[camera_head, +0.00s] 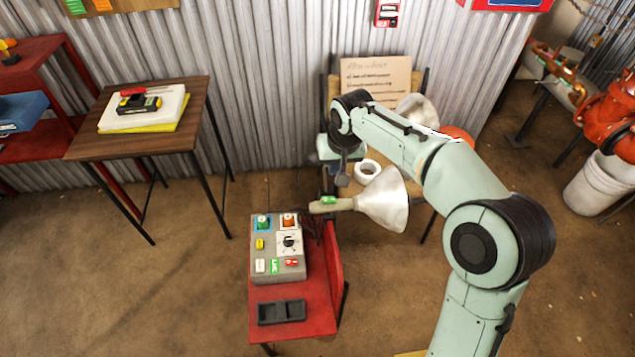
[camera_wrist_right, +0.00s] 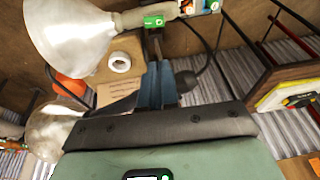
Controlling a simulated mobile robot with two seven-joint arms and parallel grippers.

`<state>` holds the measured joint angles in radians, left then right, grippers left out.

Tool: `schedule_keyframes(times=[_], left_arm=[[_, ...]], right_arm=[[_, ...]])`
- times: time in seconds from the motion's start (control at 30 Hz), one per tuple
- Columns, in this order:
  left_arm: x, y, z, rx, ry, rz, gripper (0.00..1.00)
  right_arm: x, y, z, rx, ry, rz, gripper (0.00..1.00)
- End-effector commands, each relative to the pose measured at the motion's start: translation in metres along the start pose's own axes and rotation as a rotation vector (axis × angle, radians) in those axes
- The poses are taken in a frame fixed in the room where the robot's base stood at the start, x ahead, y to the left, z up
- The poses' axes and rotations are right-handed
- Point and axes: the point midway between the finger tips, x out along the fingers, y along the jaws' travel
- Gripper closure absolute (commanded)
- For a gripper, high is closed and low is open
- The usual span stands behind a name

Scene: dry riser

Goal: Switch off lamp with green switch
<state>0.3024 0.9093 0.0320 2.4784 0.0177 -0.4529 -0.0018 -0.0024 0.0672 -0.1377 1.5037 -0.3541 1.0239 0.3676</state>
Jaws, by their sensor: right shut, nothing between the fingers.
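A lamp with a pale conical shade (camera_head: 384,203) lies level at the right of the red bench, and it also shows in the wrist view (camera_wrist_right: 72,30). Its green switch (camera_head: 328,200) sits on the handle, left of the shade; it also shows in the wrist view (camera_wrist_right: 153,22). My right gripper (camera_head: 342,179) is shut and empty, close to the handle, just behind and right of the switch. In the wrist view its fingers (camera_wrist_right: 157,70) point toward the switch; I cannot tell whether they touch the lamp. My left gripper is not in view.
A second lamp shade (camera_head: 415,109) is partly hidden behind my right arm. A white tape roll (camera_head: 367,171) lies near the gripper. A grey control box (camera_head: 292,270) and a black tray (camera_head: 282,312) sit on the red bench (camera_head: 318,322). A wooden table (camera_head: 125,145) stands left.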

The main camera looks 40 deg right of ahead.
Motion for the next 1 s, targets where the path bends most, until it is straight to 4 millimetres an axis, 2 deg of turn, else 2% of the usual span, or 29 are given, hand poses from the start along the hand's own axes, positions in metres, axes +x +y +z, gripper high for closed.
schedule_keyframes(times=[0.27,0.43,0.8,1.0], left_arm=[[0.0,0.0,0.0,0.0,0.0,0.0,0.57],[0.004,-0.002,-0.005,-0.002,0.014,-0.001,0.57],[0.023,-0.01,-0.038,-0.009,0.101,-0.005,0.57],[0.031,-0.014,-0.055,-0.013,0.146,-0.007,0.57]], right_arm=[[0.001,0.0,0.0,0.0,0.0,0.0,1.0],[0.014,0.001,0.0,0.001,-0.001,0.001,1.0],[0.092,0.001,0.001,0.001,-0.004,0.002,1.0],[0.123,-0.003,0.007,0.0,-0.002,0.0,1.0]])
